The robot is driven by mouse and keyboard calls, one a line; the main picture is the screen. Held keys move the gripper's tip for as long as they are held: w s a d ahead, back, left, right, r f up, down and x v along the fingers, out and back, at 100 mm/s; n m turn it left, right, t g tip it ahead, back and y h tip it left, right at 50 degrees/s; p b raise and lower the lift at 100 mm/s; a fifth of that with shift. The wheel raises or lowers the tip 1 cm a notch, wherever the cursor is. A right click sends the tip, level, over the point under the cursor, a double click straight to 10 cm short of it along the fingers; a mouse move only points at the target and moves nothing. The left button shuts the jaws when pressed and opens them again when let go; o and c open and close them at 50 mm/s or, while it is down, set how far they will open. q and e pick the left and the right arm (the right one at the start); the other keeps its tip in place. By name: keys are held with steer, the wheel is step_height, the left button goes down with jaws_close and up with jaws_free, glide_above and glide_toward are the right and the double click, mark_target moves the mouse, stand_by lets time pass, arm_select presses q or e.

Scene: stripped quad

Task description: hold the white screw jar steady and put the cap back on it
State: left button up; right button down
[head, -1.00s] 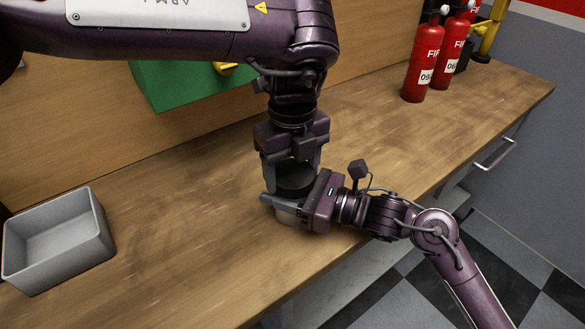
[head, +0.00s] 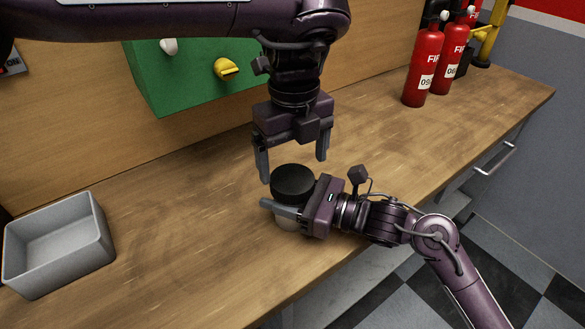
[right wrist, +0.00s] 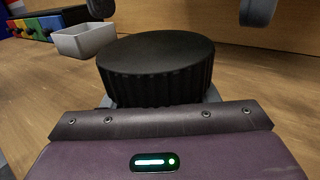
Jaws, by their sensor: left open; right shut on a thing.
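The white screw jar (head: 288,222) stands on the wooden bench, mostly hidden behind my right gripper. The black ribbed cap (head: 292,181) sits on top of the jar; it also shows large in the right wrist view (right wrist: 157,66), where it looks roughly level. I cannot tell how far it is threaded. My right gripper (head: 289,210) is shut around the jar just below the cap. My left gripper (head: 293,168) is open and empty, its fingers pointing down, above and just behind the cap and apart from it. A fingertip of it (right wrist: 257,12) shows at the top of the right wrist view.
A grey open bin (head: 60,245) stands at the left of the bench (head: 180,235). A green box (head: 185,75) with a yellow knob is at the back. Red fire extinguishers (head: 424,66) stand at the back right. The bench between is clear.

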mark_target(292, 178)
arm_select(q)
steer(key=shift+r, duration=0.2)
steer(key=shift+o, duration=0.3)
steer(key=shift+a, duration=0.1)
steer(key=shift+r, duration=0.1)
step_height(292, 178, up, 3)
steer(key=n, duration=0.5)
steer(key=shift+r+n, duration=0.15)
steer(key=shift+n, duration=0.25)
steer(key=shift+f, duration=4.05)
